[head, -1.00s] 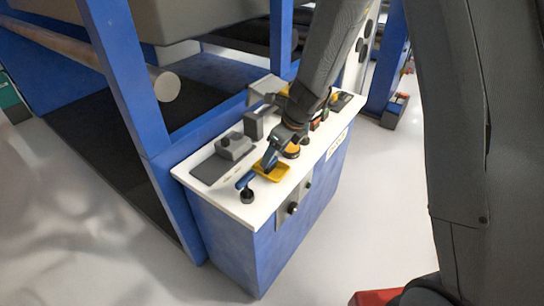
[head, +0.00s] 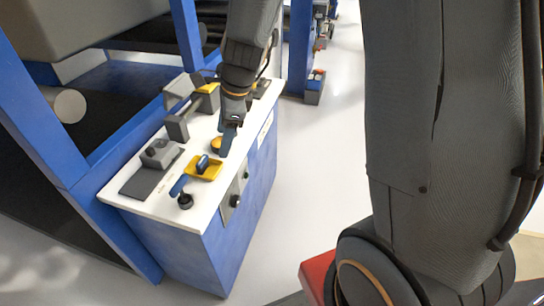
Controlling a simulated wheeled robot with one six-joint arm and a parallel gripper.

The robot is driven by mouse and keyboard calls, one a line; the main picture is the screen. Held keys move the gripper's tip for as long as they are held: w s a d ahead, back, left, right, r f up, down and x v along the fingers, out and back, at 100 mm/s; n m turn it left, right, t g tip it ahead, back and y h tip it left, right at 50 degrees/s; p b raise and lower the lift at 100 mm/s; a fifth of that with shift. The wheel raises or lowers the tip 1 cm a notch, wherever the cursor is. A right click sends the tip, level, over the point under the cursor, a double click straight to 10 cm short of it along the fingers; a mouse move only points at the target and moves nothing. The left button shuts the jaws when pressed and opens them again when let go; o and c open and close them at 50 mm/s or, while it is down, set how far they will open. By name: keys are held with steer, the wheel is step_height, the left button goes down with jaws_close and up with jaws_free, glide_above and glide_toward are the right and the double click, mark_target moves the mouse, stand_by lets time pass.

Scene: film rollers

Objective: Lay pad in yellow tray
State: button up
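The yellow tray (head: 190,172) lies on the white top of the blue cabinet, near its front edge. A small dark blue item (head: 202,163), which looks like the pad, rests in the tray. My gripper (head: 228,140) hangs to the upper right of the tray, apart from the item. Its fingers point down and are too small and dark to tell whether they are open or shut.
A blue-handled tool (head: 179,185) and a black knob-like piece (head: 185,201) stand left of the tray. A grey block (head: 160,153) sits by a dark mat (head: 146,181). Grey and yellow equipment (head: 206,97) stands farther back. Floor right of the cabinet (head: 240,210) is clear.

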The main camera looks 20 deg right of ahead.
steer(key=s+d+n+h, duration=0.1)
steer(key=s+d+n, duration=0.4)
steer(key=n, duration=0.5)
steer(key=s+d+r+n+g+h, duration=0.1)
steer(key=s+d+n, duration=0.4)
steer(key=s+n, duration=0.5)
steer(key=shift+s+h, duration=0.15)
steer(key=shift+h, duration=0.25)
steer(key=shift+a, duration=0.1)
